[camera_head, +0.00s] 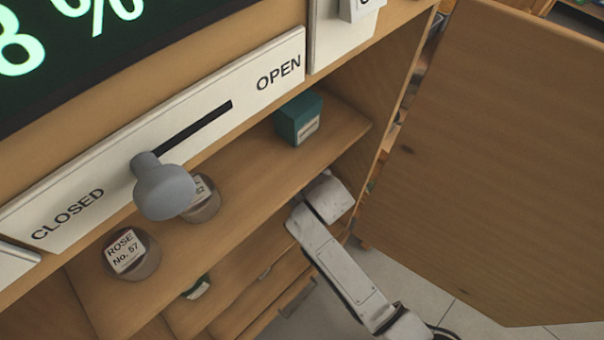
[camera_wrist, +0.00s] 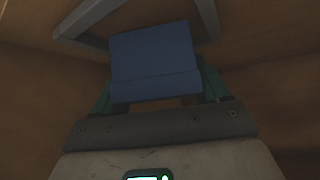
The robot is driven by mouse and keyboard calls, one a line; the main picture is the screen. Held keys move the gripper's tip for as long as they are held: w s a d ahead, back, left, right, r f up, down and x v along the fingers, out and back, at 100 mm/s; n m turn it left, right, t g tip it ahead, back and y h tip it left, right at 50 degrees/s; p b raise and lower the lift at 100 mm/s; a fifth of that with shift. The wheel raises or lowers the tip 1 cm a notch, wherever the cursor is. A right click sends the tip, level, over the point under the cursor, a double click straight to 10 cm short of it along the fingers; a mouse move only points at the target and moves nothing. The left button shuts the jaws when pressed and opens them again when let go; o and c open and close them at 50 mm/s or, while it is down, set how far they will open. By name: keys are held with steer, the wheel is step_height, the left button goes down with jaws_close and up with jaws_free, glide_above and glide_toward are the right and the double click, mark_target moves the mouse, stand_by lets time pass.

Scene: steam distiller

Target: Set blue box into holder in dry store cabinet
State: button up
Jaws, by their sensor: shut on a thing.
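My gripper (camera_wrist: 157,88) is shut on the blue box (camera_wrist: 153,58), with a green finger on each side of it. A grey angular frame, which looks like the holder (camera_wrist: 88,17), shows behind and around the far end of the box in the wrist view. I cannot tell whether the box is inside the frame or touches it. The wooden cabinet (camera_head: 345,118) stands open in the head view. My arm reaches into it below the upper shelf, so my fingers, the blue box and the holder are hidden there.
The open wooden door (camera_head: 490,150) stands at the right, close to my arm. A teal box (camera_head: 299,118) and jars, one labelled ROSE (camera_head: 130,255), stand on the upper shelf. A grey knob (camera_head: 163,190) sticks out from the OPEN/CLOSED slider panel (camera_head: 95,165).

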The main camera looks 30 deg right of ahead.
steer(key=o, duration=1.3)
steer(key=shift+s+r+p, duration=0.1)
steer(key=shift+r+p, duration=0.35)
steer(key=shift+r, duration=0.2)
steer(key=v, duration=1.1)
steer(key=shift+s+r, duration=0.15)
steer(key=shift+s, duration=0.05)
steer(key=shift+a, duration=0.1)
steer(key=s+d+f+g, duration=0.2)
steer(key=s+d+g, duration=0.2)
steer(key=s, duration=0.6)
steer(key=s+d+f+g, duration=0.3)
steer(key=s+d+g, duration=0.1)
steer(key=s, duration=0.7)
steer(key=shift+s+d, duration=0.2)
steer(key=shift+d, duration=0.2)
